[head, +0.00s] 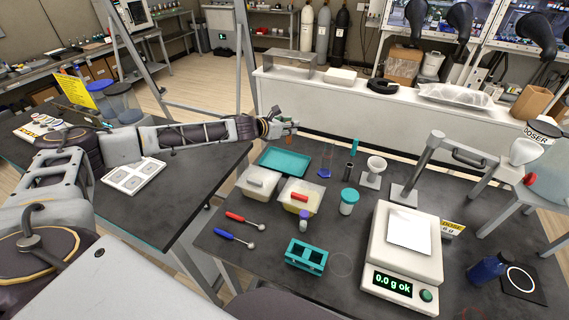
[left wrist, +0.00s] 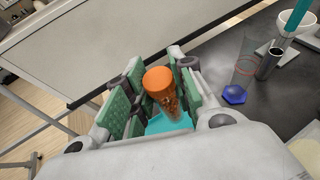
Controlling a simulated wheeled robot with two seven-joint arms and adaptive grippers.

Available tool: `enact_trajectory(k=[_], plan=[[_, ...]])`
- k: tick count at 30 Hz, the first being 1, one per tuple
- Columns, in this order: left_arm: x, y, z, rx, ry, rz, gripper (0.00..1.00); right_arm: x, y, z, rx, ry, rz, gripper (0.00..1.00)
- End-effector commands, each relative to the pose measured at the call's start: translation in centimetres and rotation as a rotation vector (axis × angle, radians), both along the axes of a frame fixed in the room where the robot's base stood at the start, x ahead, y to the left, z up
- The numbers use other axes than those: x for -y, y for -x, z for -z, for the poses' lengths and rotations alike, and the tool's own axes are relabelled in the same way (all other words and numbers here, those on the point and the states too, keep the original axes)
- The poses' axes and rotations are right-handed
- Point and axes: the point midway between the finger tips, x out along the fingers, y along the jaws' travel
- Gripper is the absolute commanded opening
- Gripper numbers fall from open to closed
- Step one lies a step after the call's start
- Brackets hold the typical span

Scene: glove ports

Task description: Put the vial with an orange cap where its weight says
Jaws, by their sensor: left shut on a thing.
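The vial with an orange cap (left wrist: 158,82) shows between the fingers of my left gripper (left wrist: 152,101) in the left wrist view; its lower part is partly hidden. My left gripper (head: 289,128) is shut on it, held out beyond the far left of the dark table, near the teal tray (head: 283,161). A white balance (head: 404,250) stands at the right front with a bare plate and reads "0.0 g ok". My right gripper is not in view.
A grey stand (head: 418,168) rises behind the balance.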

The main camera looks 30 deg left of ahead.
Motion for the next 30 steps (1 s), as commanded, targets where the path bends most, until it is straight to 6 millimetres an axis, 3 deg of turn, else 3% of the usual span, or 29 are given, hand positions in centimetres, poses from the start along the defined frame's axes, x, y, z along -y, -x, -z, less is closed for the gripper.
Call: enact_trajectory(k=[14, 30], plan=[[-1.8, -0.1, 1.2, -0.001, 0.001, -0.058, 0.02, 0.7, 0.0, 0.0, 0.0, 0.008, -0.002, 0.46], [-1.8, -0.1, 1.7, -0.001, 0.001, -0.052, 0.02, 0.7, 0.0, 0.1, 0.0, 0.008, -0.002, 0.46]])
